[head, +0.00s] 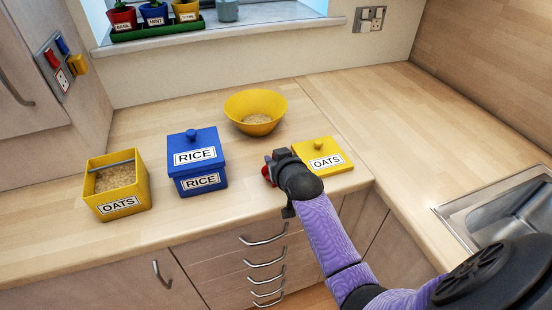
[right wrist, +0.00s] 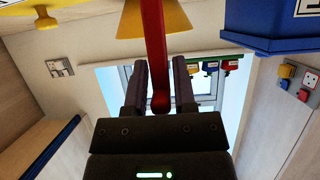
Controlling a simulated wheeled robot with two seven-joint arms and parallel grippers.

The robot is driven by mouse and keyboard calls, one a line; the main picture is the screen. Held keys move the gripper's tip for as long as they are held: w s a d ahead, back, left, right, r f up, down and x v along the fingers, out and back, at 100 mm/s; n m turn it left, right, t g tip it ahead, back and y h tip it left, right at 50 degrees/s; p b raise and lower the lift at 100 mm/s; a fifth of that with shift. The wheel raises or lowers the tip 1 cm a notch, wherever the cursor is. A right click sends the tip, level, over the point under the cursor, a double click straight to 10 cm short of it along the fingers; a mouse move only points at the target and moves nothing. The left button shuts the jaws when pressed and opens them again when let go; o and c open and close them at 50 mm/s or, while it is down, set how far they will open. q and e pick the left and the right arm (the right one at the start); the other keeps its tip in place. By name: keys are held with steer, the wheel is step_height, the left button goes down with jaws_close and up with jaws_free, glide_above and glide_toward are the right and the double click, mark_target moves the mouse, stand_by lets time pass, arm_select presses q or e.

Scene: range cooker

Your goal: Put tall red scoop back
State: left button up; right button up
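The red scoop shows only in part. In the right wrist view its long red handle (right wrist: 155,50) comes down from the top edge and ends in a round knob between my fingers. In the head view a small red piece (head: 268,172) shows at the left of my right gripper (head: 278,160), low over the counter in front of the yellow lid. In the right wrist view, my right gripper's fingers (right wrist: 160,85) stand apart on either side of the handle, with a gap visible on the right. The scoop's bowl is hidden. My left gripper is not in view.
A blue RICE canister (head: 197,172) with its lid on stands left of my gripper. An open yellow OATS canister (head: 119,200) is further left; its lid (head: 335,158) lies to the right. A yellow bowl (head: 270,103) stands behind. The right counter is clear before the sink (head: 465,213).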

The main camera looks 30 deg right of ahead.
steer(key=shift+o, duration=1.2)
steer(key=shift+r, duration=0.25)
steer(key=p+v, duration=0.4)
steer(key=v, duration=0.8)
steer(key=s+a+f+n+g+y, duration=0.1)
steer(key=s+a+f+g, duration=0.15)
steer(key=f, duration=0.45)
steer(key=s+a+f+n+g+y, duration=0.1)
steer(key=s+f, duration=0.2)
steer(key=f, duration=0.5)
steer(key=s+a+f+g+y, duration=0.1)
steer(key=s+a+f+g, duration=0.15)
steer(key=f, duration=0.45)
steer(key=s+f+n+g, duration=0.1)
steer(key=s+f, duration=0.3)
steer(key=s, duration=0.4)
steer(key=s+a+f+n+g, duration=0.1)
steer(key=s+f+g, duration=0.2)
steer(key=s, duration=0.5)
steer(key=s+f+n+g, duration=0.1)
steer(key=s+f, duration=0.5)
steer(key=s, duration=0.2)
steer(key=shift+s+a+g, duration=0.3)
steer(key=shift+g, duration=0.1)
